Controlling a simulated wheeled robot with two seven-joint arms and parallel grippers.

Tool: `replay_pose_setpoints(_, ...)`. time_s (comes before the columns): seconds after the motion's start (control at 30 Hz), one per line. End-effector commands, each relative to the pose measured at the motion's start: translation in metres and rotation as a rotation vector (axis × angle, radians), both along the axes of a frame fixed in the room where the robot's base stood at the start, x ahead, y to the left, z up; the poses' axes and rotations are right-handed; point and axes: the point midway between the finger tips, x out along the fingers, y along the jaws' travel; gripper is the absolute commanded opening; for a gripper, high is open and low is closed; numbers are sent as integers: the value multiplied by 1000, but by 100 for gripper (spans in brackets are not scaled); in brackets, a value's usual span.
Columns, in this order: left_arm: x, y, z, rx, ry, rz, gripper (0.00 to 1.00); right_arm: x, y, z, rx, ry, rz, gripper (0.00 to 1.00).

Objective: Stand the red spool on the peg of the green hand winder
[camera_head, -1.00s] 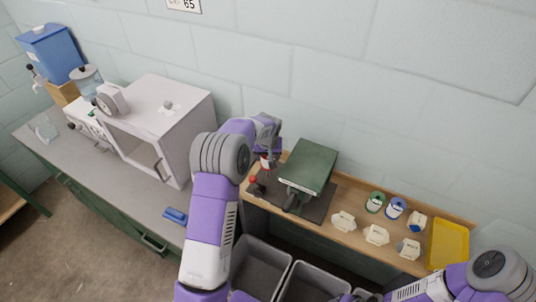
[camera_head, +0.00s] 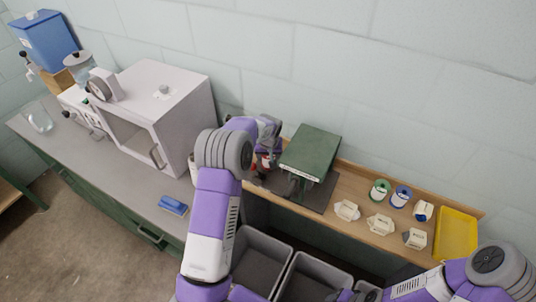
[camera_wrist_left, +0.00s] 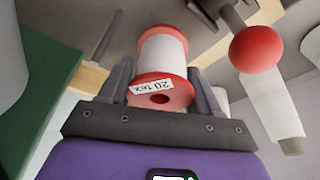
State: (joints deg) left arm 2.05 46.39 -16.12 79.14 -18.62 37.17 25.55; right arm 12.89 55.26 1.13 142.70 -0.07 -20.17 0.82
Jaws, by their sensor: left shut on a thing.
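The red spool (camera_wrist_left: 162,85), with red flanges, white thread and a "20 tex" label, is between the fingers of my left gripper (camera_wrist_left: 162,92) in the left wrist view. The gripper is shut on it. In the head view my left gripper (camera_head: 267,160) is at the left side of the green hand winder (camera_head: 312,150), with the spool small and partly hidden. In the wrist view a red ball knob (camera_wrist_left: 257,48) on a grey arm is right of the spool. Whether the spool touches the peg cannot be told. My right gripper's fingers are not visible.
The winder stands on a dark mat on a wooden shelf. To its right are a green spool (camera_head: 380,189), a blue spool (camera_head: 400,196), several cream holders and a yellow tray (camera_head: 456,233). Grey bins (camera_head: 252,262) are below. A white oven-like box (camera_head: 165,100) stands left.

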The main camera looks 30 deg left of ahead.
Motion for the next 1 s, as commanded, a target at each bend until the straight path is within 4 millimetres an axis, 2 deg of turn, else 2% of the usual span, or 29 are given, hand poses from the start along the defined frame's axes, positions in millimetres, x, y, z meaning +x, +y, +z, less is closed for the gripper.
replay_pose_setpoints(0.47, 0, 1, -1, 2, -1, 1, 32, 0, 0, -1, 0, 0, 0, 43)
replay_pose_setpoints(1.0, 0, 1, -12, 2, -1, 0, 32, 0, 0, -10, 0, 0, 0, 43)
